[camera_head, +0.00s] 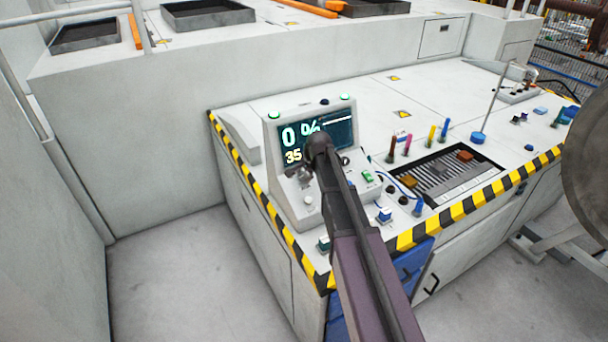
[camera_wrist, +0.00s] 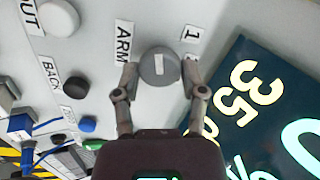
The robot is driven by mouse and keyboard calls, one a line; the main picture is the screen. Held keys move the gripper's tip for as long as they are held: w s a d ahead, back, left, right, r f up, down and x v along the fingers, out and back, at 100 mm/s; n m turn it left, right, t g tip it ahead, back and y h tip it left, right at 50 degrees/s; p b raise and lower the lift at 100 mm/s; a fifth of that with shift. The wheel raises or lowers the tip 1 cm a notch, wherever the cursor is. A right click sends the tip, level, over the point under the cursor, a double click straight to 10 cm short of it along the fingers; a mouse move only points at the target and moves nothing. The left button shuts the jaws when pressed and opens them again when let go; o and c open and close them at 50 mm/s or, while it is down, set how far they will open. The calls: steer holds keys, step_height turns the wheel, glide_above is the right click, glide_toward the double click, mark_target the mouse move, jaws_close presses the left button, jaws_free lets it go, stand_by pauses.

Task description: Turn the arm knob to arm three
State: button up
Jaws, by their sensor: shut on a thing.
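The arm knob (camera_wrist: 155,78) is a round grey knob with a short white mark on its face, seen in the wrist view beside a label reading ARM (camera_wrist: 124,42). A label reading 1 (camera_wrist: 191,34) lies on its other side. My gripper (camera_wrist: 159,67) has one finger on each side of the knob and is shut on it. In the head view my gripper (camera_head: 301,174) is at the console's front panel, below the screen (camera_head: 320,137), and my arm hides the knob. The screen reads 0 % and 35, partly covered.
A white button (camera_wrist: 60,17), a black BACK button (camera_wrist: 76,85) and a blue button (camera_wrist: 88,124) sit near the knob. The console (camera_head: 275,150) stands on a bench with striped edges. Colored upright pegs (camera_head: 432,134) and a slotted panel (camera_head: 452,177) lie to the right.

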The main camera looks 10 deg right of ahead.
steer(key=shift+s+m, duration=0.1)
steer(key=shift+m, duration=1.5)
steer(key=o, duration=1.1)
steer(key=shift+f, duration=0.1)
steer(key=shift+o, duration=0.2)
steer(key=shift+n, duration=0.4)
